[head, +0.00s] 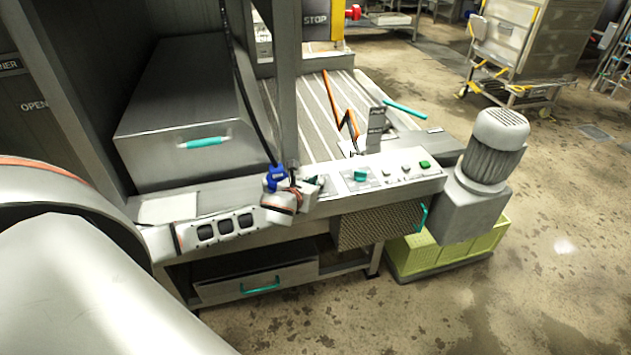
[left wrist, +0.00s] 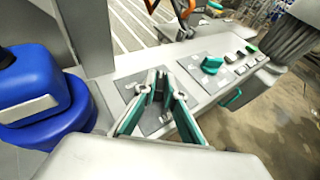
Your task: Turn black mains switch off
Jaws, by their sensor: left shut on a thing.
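My left gripper (head: 306,187) reaches over the front control panel (head: 396,182) from the left. In the left wrist view, its teal-padded fingers (left wrist: 158,90) converge on a small dark knob, the black mains switch (left wrist: 157,86), on a grey plate (left wrist: 136,88). The fingers are shut on the switch from both sides and hide most of it, so its exact angle cannot be told. In the head view the gripper covers the switch. My right gripper is not in view.
A teal knob (head: 360,174) and a green button (head: 425,164) sit further right on the panel. A blue connector (head: 276,177) with a black cable stands close beside the gripper. A grey motor (head: 485,160) is at the panel's right end. A post (head: 288,80) rises behind.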

